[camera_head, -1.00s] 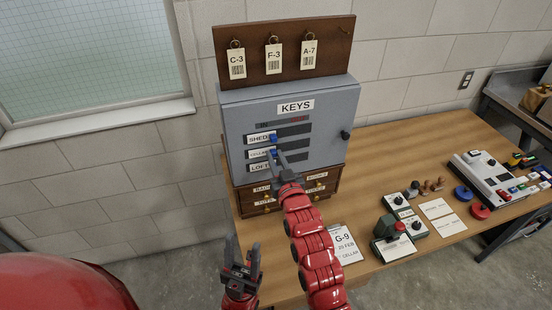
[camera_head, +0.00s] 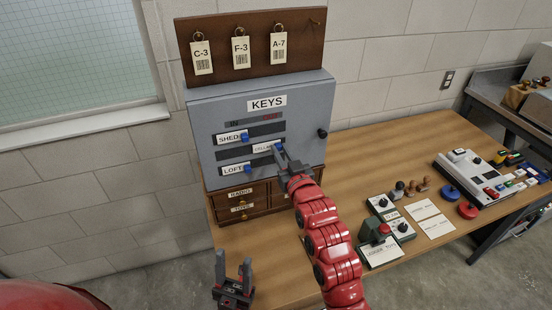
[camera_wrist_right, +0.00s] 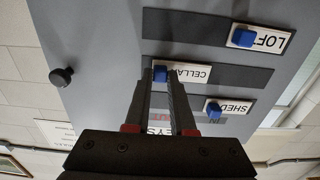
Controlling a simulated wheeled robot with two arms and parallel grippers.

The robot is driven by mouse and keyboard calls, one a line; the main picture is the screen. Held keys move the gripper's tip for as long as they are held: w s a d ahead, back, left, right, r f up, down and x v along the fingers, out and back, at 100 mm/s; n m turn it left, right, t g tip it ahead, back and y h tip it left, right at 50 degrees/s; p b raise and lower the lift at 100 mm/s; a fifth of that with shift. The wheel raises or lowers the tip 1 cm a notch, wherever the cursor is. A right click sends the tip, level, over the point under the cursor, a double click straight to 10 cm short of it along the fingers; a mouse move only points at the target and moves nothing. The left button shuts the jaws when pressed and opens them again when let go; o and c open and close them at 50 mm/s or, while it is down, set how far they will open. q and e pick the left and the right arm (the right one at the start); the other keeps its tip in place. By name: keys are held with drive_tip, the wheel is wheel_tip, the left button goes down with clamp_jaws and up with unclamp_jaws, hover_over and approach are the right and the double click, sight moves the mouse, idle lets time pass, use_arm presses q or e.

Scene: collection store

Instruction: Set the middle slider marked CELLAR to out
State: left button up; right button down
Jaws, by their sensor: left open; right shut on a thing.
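The grey KEYS cabinet (camera_head: 305,125) has three sliders in dark slots, under a small IN mark at left and a red OUT mark (camera_head: 271,116) at right. The middle CELLAR slider (camera_head: 264,149) sits toward the right, OUT end of its slot. The SHED slider (camera_head: 230,139) and LOFT slider (camera_head: 233,170) sit at the left. My right gripper (camera_head: 280,152) is shut on the blue knob of CELLAR; the knob shows between its fingertips in the right wrist view (camera_wrist_right: 160,75). My left gripper (camera_head: 233,268) is open and empty, low in front of the table.
Small drawers (camera_head: 240,200) lie under the cabinet, and a board with hanging tags (camera_head: 241,55) stands above it. Stamps and cards (camera_head: 425,210) and a white device (camera_head: 470,175) stand on the table (camera_head: 365,140) at right. A round cabinet knob (camera_head: 322,133) is right of the sliders.

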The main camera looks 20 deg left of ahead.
drive_tip(key=shift+w+d, duration=0.1)
drive_tip(key=shift+d, duration=0.05)
drive_tip(key=c, duration=0.8)
unclamp_jaws()
drive_tip(key=shift+w+d, duration=0.1)
drive_tip(key=shift+d, duration=0.05)
drive_tip(key=shift+o, duration=0.2)
drive_tip(key=shift+s, duration=0.25)
drive_tip(key=p+v, duration=0.2)
drive_tip(key=v, duration=1.5)
drive_tip(key=shift+d, duration=0.1)
